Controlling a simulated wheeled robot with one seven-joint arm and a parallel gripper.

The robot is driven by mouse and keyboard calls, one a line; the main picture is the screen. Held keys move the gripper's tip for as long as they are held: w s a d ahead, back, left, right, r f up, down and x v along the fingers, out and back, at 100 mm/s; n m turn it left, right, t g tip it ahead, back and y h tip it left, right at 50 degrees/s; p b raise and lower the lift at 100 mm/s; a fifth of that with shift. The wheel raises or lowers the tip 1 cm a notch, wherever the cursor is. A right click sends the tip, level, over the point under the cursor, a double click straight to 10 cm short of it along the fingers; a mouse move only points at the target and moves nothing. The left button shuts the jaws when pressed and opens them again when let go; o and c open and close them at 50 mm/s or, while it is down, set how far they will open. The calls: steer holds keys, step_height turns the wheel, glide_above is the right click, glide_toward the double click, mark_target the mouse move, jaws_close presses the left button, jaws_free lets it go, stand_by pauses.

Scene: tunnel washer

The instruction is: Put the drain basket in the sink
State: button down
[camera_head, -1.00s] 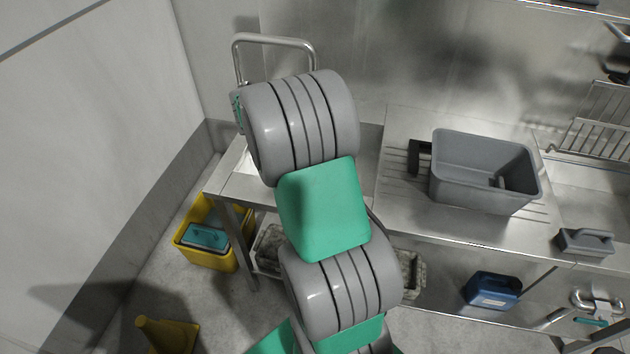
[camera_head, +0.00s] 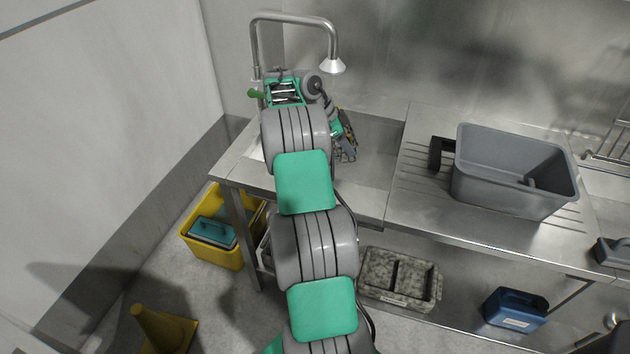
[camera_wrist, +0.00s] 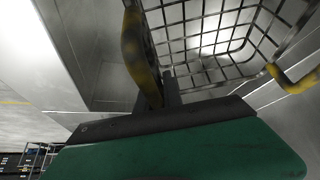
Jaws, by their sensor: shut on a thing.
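The drain basket is a metal wire basket with worn yellow grips; it fills the upper right of the wrist view (camera_wrist: 205,42). In the head view only a small yellowish part of it (camera_head: 349,136) shows beyond my arm. My gripper (camera_wrist: 167,88) is shut on the basket at its near side, by a yellow grip; in the head view my gripper (camera_head: 338,150) is mostly hidden. The steel sink (camera_head: 380,140) lies under and to the right of my gripper, below the tap. I cannot tell whether the basket touches the sink.
A curved steel tap (camera_head: 333,45) arches behind my wrist. A grey tub (camera_head: 505,180) stands on the ribbed drainboard to the right. A mottled tray (camera_head: 398,280) and a blue container (camera_head: 515,308) are below the counter. A yellow bin (camera_head: 212,255) stands on the floor at left.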

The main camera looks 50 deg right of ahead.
steer(key=shift+f+m, duration=0.4)
steer(key=shift+f, duration=0.1)
step_height(320, 180, down, 10)
steer(key=shift+b, duration=1)
steer(key=c, duration=1.5)
jaws_free()
